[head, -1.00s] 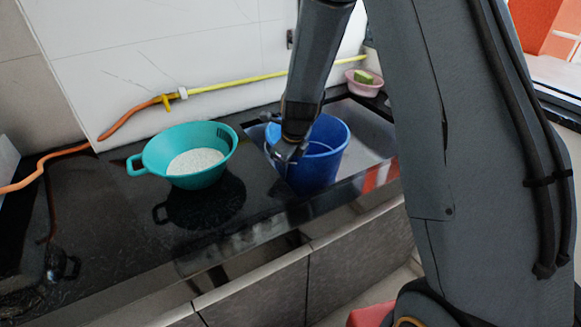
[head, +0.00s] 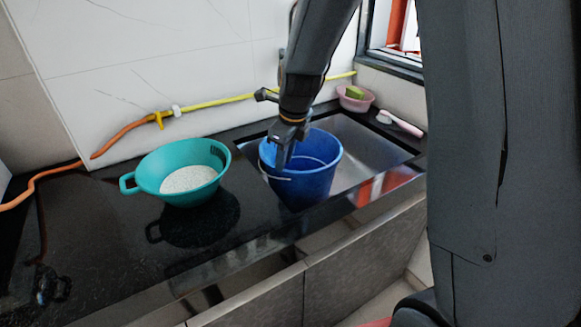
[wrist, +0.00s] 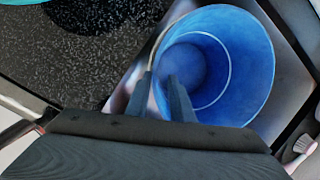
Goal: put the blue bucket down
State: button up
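The blue bucket (head: 318,180) is at the front of the metal sink in the head view, roughly upright. Its visible lower part overlaps the sink's front edge; whether its base touches anything is hard to tell. My gripper (head: 284,163) comes down at its left rim. In the wrist view the bucket (wrist: 232,60) opens toward the camera and looks empty. There my gripper's two fingers (wrist: 162,84) are close together, one on each side of the rim, with the bucket's wall between them. The wire handle hangs on the left outer side.
A teal bowl with white grains (head: 170,160) stands on the black counter (head: 110,235) left of the bucket. The sink (head: 375,150) lies behind and right. A pink bowl (head: 356,103) and a brush (head: 400,123) are at the back right. A yellow-orange hose (head: 215,102) runs along the wall.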

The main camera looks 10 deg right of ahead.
jog(key=s+d+n+g, duration=0.1)
jog(key=s+d+n, duration=0.1)
jog(key=s+n, duration=1)
jog(key=s+d+r+n+g+h, duration=0.1)
jog(key=s+d+n+g, duration=0.1)
jog(key=s+n, duration=1)
jog(key=n, duration=0.2)
jog(key=shift+s+n, duration=0.3)
jog(key=shift+n, duration=0.1)
